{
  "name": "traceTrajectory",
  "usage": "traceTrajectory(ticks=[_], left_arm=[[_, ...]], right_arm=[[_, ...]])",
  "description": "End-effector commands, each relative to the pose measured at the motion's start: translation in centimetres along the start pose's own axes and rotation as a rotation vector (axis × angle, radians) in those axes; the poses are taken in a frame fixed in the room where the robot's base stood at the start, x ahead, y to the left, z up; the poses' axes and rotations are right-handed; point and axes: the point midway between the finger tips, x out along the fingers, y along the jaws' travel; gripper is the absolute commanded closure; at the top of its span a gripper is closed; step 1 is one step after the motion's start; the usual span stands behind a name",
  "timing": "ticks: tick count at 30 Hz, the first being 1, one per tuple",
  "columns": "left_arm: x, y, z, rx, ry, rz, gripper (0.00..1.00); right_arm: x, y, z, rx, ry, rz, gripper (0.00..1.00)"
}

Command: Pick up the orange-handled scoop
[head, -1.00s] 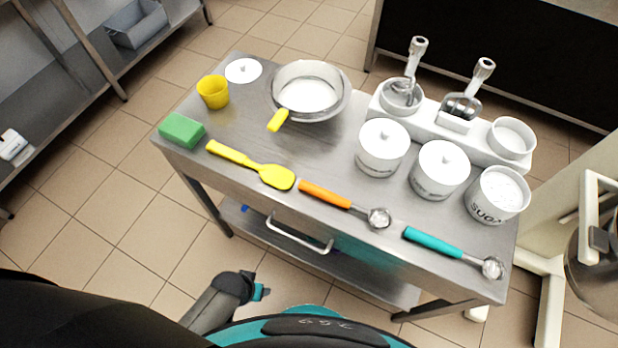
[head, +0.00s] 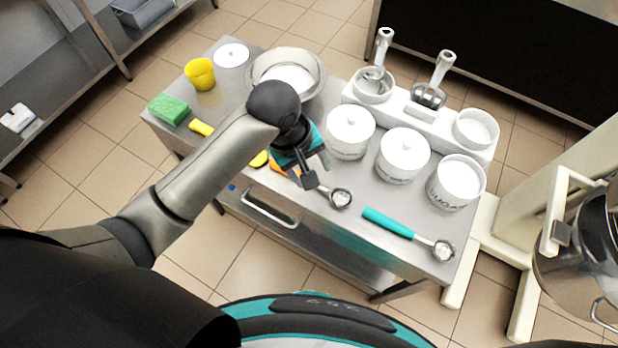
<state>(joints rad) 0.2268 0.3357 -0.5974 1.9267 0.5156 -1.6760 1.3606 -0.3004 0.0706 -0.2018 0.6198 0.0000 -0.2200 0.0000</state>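The orange-handled scoop (head: 341,198) lies on the steel table near its front edge. Its metal bowl shows, and a bit of its orange handle (head: 277,168) shows to the left; my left gripper hides the rest. My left gripper (head: 317,172) points down over the handle, its two dark fingers apart. I cannot tell how far above the handle they are. My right gripper is not in view.
A teal-handled scoop (head: 390,223) lies to the right. Behind stand white lidded tubs (head: 350,132) and a sugar tub (head: 457,182). A steel bowl (head: 316,72) is behind my arm, which partly covers a yellow spatula (head: 201,128).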

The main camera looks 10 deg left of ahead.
Motion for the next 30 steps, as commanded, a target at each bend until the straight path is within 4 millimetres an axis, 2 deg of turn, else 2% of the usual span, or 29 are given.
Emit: traceTrajectory(ticks=[3, 9, 15, 20, 27, 30], left_arm=[[-1.9, 0.8, -1.8, -0.173, 0.014, -0.07, 0.38], [-4.6, 0.8, -4.0, -0.434, 0.063, -0.173, 0.38], [-5.8, 0.5, -5.1, -0.568, 0.101, -0.22, 0.38], [-3.9, -0.1, -5.2, -0.588, 0.105, -0.229, 0.38], [1.1, -1.3, -5.4, -0.586, 0.105, -0.228, 0.38], [2.6, -1.6, -5.5, -0.585, 0.104, -0.226, 0.38]], right_arm=[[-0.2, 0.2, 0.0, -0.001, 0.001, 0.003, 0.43], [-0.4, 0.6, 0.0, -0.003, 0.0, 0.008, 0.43], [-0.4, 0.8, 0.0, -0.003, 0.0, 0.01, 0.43], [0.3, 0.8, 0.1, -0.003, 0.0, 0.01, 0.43], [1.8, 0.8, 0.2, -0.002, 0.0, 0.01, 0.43], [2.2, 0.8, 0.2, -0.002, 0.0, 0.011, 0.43]])
